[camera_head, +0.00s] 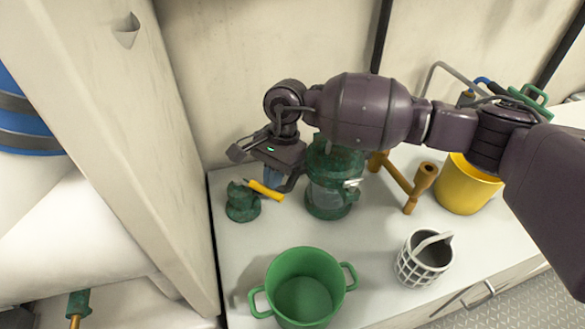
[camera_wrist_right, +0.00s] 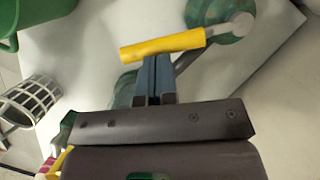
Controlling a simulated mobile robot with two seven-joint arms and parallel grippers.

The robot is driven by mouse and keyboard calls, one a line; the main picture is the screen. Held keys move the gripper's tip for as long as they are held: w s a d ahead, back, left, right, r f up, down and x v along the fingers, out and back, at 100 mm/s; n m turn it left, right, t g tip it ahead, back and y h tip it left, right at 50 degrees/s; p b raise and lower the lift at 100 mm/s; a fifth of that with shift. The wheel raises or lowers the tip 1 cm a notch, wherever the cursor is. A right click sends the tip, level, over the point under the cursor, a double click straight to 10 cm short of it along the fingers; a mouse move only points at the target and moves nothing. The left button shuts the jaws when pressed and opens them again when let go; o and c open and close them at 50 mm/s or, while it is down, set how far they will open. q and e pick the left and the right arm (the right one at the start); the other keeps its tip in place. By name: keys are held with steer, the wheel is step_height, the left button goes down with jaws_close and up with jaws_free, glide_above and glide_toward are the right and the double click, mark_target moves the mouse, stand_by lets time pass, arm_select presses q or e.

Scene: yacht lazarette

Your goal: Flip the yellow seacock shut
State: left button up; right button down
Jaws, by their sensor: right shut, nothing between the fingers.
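The yellow seacock is a green valve body (camera_head: 242,203) with a yellow lever handle (camera_head: 265,190), near the left end of the white bench top. The handle sticks out to the right of the body in the head view. In the right wrist view the yellow handle (camera_wrist_right: 162,45) lies across, joined by a grey stub to the green body (camera_wrist_right: 225,20). My right gripper (camera_head: 273,180) is shut and empty, its blue-grey fingers (camera_wrist_right: 155,68) right beside the handle's long side. I cannot tell whether they touch it. My left gripper is not in view.
A green glass-sided strainer (camera_head: 330,195) stands just right of the gripper. A green two-handled pot (camera_head: 300,285), a white basket (camera_head: 424,260), an orange-brown pipe piece (camera_head: 412,190) and a yellow bucket (camera_head: 465,188) stand on the bench. A white panel (camera_head: 130,150) rises at left.

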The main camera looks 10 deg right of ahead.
mark_target(267, 194)
steer(key=shift+s+a+r+m+t+p, duration=0.15)
steer(key=shift+s+a+m+p, duration=0.05)
steer(key=shift+s+m+p, duration=0.2)
steer(key=shift+s+a+r+m+t+p, duration=0.15)
steer(key=shift+s+m+p, duration=0.15)
steer(key=shift+m, duration=0.2)
steer(key=shift+s+a+m+y+p, duration=0.45)
steer(key=shift+m+p, duration=0.25)
steer(key=shift+m, duration=0.2)
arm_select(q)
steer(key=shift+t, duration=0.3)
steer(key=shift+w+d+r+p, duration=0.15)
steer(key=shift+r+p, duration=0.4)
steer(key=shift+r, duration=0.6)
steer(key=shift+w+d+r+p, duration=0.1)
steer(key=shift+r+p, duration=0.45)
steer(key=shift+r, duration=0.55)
arm_select(e)
steer(key=shift+s+a+f+m+t, duration=0.25)
steer(key=shift+s+a+m, duration=0.2)
steer(key=shift+a+m, duration=0.25)
steer(key=shift+s+a+f+m+t, duration=0.15)
steer(key=shift+s+a+m+t, duration=0.1)
steer(key=shift+s+a+m, duration=0.3)
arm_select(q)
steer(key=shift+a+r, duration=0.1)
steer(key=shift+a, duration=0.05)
arm_select(e)
steer(key=shift+a, duration=0.15)
steer(key=shift+w, duration=0.1)
